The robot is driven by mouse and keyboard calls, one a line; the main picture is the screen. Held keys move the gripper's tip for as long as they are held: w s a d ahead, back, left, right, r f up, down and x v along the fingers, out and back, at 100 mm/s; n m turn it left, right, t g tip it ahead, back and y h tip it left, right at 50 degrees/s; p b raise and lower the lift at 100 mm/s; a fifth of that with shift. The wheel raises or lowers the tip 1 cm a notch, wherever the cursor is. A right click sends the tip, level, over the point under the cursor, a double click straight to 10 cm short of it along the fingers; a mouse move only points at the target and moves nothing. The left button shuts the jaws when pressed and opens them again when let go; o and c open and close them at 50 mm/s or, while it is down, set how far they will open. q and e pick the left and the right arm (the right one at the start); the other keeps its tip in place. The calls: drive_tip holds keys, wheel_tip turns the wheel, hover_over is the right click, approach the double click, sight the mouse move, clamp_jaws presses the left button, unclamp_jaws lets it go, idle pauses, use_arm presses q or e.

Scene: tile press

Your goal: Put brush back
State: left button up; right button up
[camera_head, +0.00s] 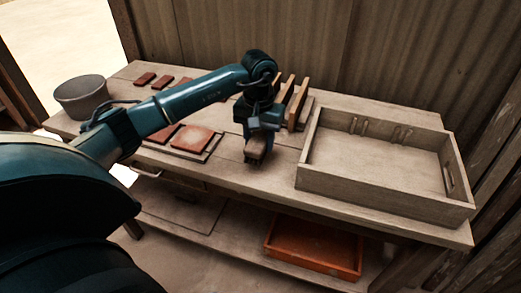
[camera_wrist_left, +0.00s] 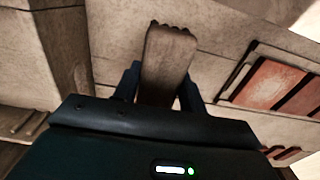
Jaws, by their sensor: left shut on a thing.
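My left gripper (camera_head: 259,142) is over the middle of the workbench, left of the wooden crate. It is shut on the brush (camera_head: 256,148), whose brown wooden body shows below the fingers. In the left wrist view the brush (camera_wrist_left: 165,60) stands between the two fingers of the left gripper (camera_wrist_left: 162,85). Its bristles are hard to make out, and I cannot tell whether it touches the bench top. My right gripper is in neither view.
An open wooden crate (camera_head: 308,180) stands on the bench (camera_head: 235,155) at the right. Reddish tiles (camera_head: 192,138) lie on a board left of the gripper. Upright wooden pieces (camera_head: 298,103) stand behind it. A grey bucket (camera_head: 83,97) is at far left. An orange tray (camera_head: 312,262) is below.

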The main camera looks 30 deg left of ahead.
use_arm(q)
drive_tip(key=shift+f, duration=1.9)
drive_tip(key=shift+f, duration=0.25)
drive_tip(key=o, duration=0.9)
drive_tip(key=shift+r, duration=0.1)
drive_tip(key=shift+o, duration=0.2)
